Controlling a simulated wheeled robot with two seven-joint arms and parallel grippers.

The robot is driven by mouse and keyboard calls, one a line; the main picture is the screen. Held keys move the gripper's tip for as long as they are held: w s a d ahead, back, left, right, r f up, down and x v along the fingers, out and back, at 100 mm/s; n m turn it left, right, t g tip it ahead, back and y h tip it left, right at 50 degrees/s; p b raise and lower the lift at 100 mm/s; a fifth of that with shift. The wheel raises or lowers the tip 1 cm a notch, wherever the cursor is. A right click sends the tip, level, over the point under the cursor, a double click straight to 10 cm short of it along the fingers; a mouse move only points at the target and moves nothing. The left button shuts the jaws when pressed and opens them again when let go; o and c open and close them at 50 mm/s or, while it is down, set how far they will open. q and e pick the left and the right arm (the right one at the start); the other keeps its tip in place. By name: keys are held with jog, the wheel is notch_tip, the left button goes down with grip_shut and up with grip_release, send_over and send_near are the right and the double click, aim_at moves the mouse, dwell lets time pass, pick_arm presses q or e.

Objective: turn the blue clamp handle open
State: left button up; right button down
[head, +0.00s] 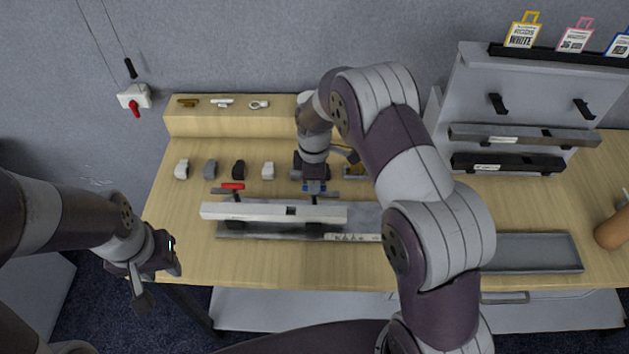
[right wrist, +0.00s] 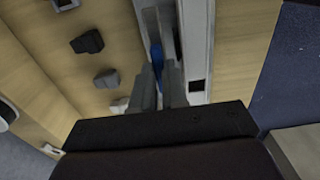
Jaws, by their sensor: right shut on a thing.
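The blue clamp handle (head: 314,187) is on the back side of the fixture, right of the red clamp handle (head: 233,186). My right gripper (head: 314,182) is over the blue handle and shut on it. In the right wrist view the blue handle (right wrist: 157,58) shows as a blue strip at the fingers of my right gripper (right wrist: 172,80). The fingers hide part of it. A long light bar (head: 265,211) lies across the fixture's grey base (head: 350,222). My left gripper (head: 155,272) is off the table's left front edge, away from the fixture, with its fingers apart.
Several small blocks stand behind the fixture, including a white one (head: 181,169) and a black one (head: 239,170). A raised wooden ledge (head: 230,124) runs along the back. A grey rack (head: 530,100) and a grey tray (head: 530,254) are on the right.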

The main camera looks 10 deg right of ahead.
jog(key=shift+w+r, duration=0.1)
dwell(0.4)
jog(key=c, duration=1.2)
grip_release()
jog(key=shift+o, duration=0.2)
notch_tip(320, 180, up, 8)
jog(key=shift+f+b, duration=0.25)
jog(key=shift+b, duration=0.9)
notch_tip(320, 180, up, 5)
jog(key=shift+r+p, duration=0.1)
jog(key=shift+p, duration=1.1)
